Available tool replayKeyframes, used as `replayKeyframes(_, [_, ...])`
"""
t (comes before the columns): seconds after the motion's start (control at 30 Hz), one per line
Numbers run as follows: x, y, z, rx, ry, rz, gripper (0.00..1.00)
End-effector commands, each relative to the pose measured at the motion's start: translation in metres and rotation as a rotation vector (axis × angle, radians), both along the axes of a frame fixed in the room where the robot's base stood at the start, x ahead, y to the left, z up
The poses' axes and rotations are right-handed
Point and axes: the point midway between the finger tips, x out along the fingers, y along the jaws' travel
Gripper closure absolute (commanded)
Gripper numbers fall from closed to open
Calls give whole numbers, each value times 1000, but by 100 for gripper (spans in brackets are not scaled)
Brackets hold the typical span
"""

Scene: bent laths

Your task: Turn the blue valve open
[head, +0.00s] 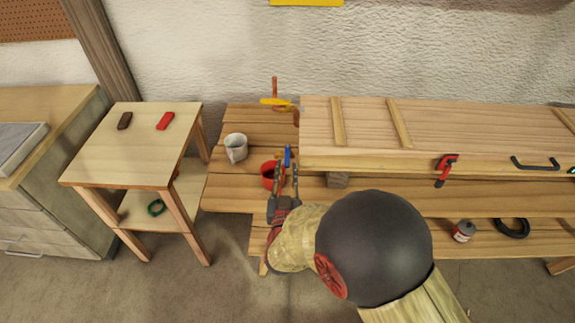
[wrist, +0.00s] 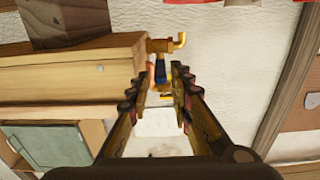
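The blue valve handle (head: 287,155) stands upright at the left end of the wooden box on the bench, just beyond my gripper's fingertips in the head view. In the wrist view the blue handle (wrist: 160,70) shows between the fingertips, below a brass fitting (wrist: 165,45). My gripper (head: 283,178) is open, with its two fingers (wrist: 164,76) apart and nothing held. I cannot tell whether a finger touches the handle. A yellow handle (head: 276,101) sits on a copper pipe farther back.
A red pot (head: 267,172) stands close to the left of my gripper. A white mug (head: 235,147) is on the bench behind it. The wooden box (head: 360,125) fills the right side, with a red clamp (head: 445,168) on its front. A side table (head: 135,150) stands left.

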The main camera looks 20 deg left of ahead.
Motion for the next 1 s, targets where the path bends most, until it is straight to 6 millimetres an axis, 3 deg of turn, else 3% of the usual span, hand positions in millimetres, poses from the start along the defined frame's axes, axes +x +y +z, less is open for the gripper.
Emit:
replayKeyframes(0.23, [28, 7, -1, 1, 0, 0, 79])
replayKeyframes(0.6, [33, 8, 0, 1, 1, 1, 79])
replayKeyframes(1.0, [33, 8, 0, 1, 1, 1, 100])
